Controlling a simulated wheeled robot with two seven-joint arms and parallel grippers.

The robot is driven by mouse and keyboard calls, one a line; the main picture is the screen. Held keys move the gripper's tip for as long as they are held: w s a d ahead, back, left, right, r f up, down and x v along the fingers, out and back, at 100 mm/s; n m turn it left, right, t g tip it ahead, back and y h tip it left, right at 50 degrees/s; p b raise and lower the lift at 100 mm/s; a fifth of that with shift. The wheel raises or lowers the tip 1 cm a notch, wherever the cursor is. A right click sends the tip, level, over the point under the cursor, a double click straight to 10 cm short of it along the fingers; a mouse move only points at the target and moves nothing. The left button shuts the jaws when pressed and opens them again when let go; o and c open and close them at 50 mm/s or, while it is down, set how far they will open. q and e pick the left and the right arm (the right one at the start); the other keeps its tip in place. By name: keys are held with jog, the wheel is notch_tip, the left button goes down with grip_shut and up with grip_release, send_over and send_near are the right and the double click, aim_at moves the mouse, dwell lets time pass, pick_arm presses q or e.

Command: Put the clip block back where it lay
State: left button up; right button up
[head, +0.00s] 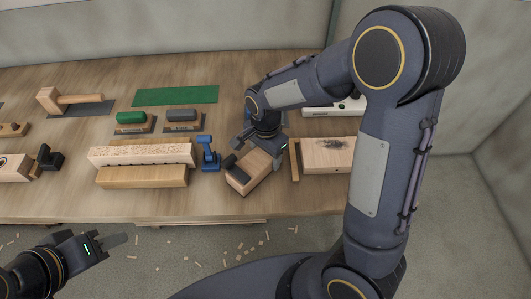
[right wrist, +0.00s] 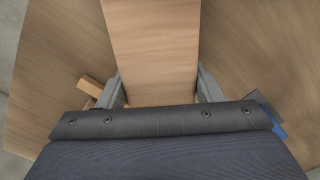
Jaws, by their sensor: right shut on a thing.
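The clip block appears to be the plain wooden block (head: 256,172) near the table's front edge, turned at an angle. My right gripper (head: 262,148) comes down on it from above and is shut on it. In the right wrist view the wooden block (right wrist: 152,45) runs between the two grey fingers. I cannot tell whether its underside touches the table. A dark part partly covers its left end. My left gripper (head: 108,242) is at the lower left, in front of the table and empty; its finger opening is unclear.
A blue clamp-like tool (head: 208,155) and a long speckled block (head: 142,153) stand to the left. Farther back are a green mat (head: 175,96) and a mallet (head: 76,99).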

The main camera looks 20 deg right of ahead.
jog(key=shift+f, duration=0.2)
jog(key=o, duration=1.5)
jog(key=shift+r, duration=0.15)
notch_tip(320, 180, up, 11)
jog(key=shift+r, duration=0.1)
jog(key=s+d+r+n+t+y, duration=0.1)
jog(key=s+n+t, duration=0.1)
jog(key=s, duration=0.4)
jog(key=s+d+n+t+y, duration=0.1)
jog(key=s+d+n+t, duration=0.1)
jog(key=s+n, duration=0.3)
jog(key=s+d+r+n+t+y, duration=0.1)
jog(key=s+d+n, duration=0.1)
jog(key=s, duration=0.5)
jog(key=shift+s+d+r+n+t+y, duration=0.15)
jog(key=shift+d+r+n+t+y, duration=0.2)
jog(key=shift+n, duration=0.45)
jog(key=shift+a, duration=0.1)
